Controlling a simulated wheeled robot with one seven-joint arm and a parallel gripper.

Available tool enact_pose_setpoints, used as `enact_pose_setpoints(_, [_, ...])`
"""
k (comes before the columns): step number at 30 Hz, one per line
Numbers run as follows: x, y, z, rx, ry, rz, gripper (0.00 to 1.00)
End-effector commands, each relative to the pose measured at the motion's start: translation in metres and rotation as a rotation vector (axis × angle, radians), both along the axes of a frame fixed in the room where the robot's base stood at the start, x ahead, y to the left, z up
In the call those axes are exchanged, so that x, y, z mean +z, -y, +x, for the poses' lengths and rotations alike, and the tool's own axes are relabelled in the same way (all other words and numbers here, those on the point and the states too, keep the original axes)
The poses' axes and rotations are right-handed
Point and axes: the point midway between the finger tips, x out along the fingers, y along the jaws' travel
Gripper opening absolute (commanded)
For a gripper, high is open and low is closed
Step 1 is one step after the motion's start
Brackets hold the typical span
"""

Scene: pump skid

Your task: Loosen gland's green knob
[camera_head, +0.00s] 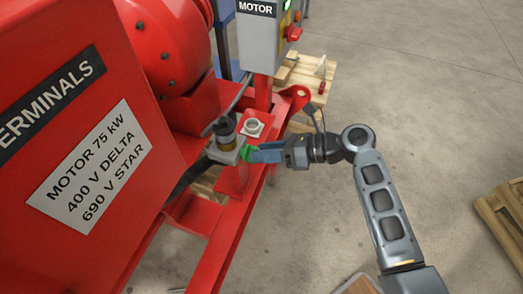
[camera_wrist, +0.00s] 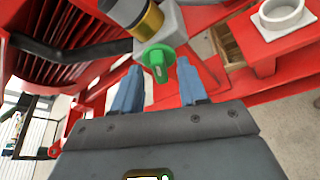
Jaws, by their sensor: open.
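The green knob (camera_wrist: 158,63) sits on the side of a grey gland block (camera_wrist: 165,22), below a brass and black cable gland (camera_wrist: 138,15). In the head view the knob (camera_head: 246,153) is partly covered by my blue fingertips, beside the gland block (camera_head: 227,152). My gripper (camera_wrist: 160,80) is open, with one blue finger to each side of the knob and the knob ahead, between the tips. I cannot tell whether either finger touches it. In the head view my gripper (camera_head: 254,153) reaches in from the right.
A white ring-shaped cup (camera_wrist: 283,14) stands on a red bracket right of the knob. A red terminal box (camera_head: 90,130) fills the left. A grey motor control box (camera_head: 265,35) stands behind.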

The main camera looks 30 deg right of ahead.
Motion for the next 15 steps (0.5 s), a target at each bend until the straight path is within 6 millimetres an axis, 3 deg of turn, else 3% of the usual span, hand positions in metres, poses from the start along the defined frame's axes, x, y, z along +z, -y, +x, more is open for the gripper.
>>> enact_pose_setpoints(13, [-0.0044, -0.0092, 0.0083, 0.0, 0.001, -0.001, 0.43])
enact_pose_setpoints(15, [-0.0044, -0.0091, 0.0082, 0.0, 0.001, -0.001, 0.36])
